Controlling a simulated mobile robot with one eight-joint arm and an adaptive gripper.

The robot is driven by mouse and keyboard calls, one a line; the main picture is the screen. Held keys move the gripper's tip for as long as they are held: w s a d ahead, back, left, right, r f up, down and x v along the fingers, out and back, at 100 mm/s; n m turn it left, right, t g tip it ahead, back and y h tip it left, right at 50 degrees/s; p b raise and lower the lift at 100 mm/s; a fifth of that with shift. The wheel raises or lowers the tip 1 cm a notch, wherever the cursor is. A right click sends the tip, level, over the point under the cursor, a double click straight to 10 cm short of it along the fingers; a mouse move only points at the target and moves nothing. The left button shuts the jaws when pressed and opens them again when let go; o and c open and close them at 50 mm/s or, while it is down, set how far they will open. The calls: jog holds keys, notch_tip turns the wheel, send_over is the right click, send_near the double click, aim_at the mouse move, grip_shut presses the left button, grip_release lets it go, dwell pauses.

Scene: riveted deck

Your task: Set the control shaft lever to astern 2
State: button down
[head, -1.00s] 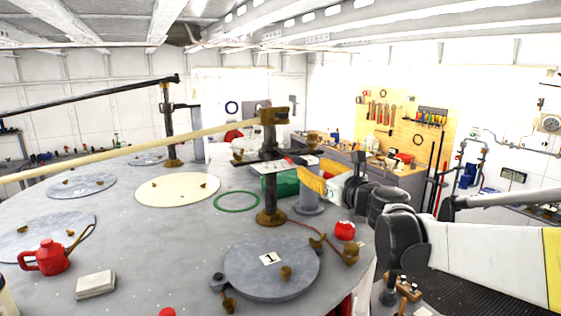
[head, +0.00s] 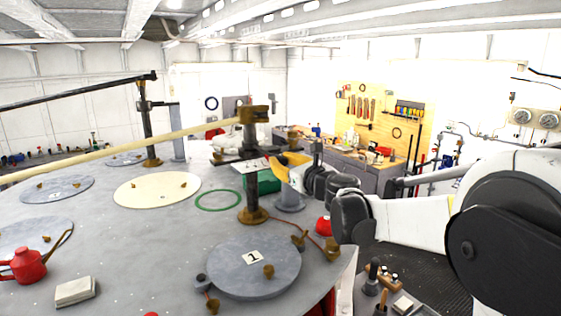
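A long cream bar (head: 130,146) runs from the left edge to a brass head (head: 255,114) on an upright dark post (head: 250,180) with a brass foot. A second, dark bar (head: 75,90) meets another post (head: 148,125) farther back. No astern marking is readable, and I cannot tell which part is the control shaft lever. My arm reaches in from the right, its dark wrist (head: 330,185) just right of the nearer post.
A round grey lid marked 1 (head: 252,264), a red can (head: 26,266), a pale block (head: 75,291) and a green ring (head: 217,200) lie on the deck. A small red object (head: 323,225) sits below my wrist. A workbench (head: 370,172) stands behind.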

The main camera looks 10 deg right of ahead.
jog(key=a+m+h+b, duration=0.2)
jog(key=a+m+h, duration=0.2)
jog(key=a+h, duration=0.2)
jog(key=shift+s+a+t, duration=0.4)
jog(key=shift+s+a, duration=0.05)
jog(key=c, duration=1.2)
grip_release()
jog(key=s, duration=1.2)
jog(key=shift+a, duration=0.2)
